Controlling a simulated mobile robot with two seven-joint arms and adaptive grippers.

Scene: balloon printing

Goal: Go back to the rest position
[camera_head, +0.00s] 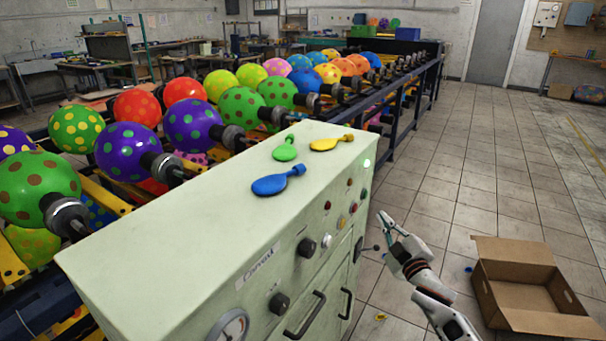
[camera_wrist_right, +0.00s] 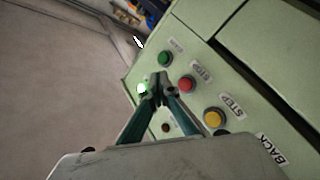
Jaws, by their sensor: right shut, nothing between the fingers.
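My right gripper (camera_head: 386,220) is in front of the pale green control cabinet (camera_head: 190,215), to the right of its button panel in the head view. Its fingers are shut and empty. In the right wrist view the closed fingertips (camera_wrist_right: 157,92) appear over the panel, near a lit green lamp (camera_wrist_right: 142,89) and between the red button (camera_wrist_right: 187,83) and a small brown one (camera_wrist_right: 166,127). A green button (camera_wrist_right: 165,59) and a yellow button (camera_wrist_right: 213,118) also show. Whether the tips touch the panel cannot be told. My left gripper is not in view.
Blue, green and yellow deflated balloons (camera_head: 284,148) lie on the cabinet top. Rows of inflated dotted balloons (camera_head: 192,124) stand on the machine behind. An open cardboard box (camera_head: 520,285) is on the floor at right. The tiled floor (camera_head: 470,180) between is mostly clear.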

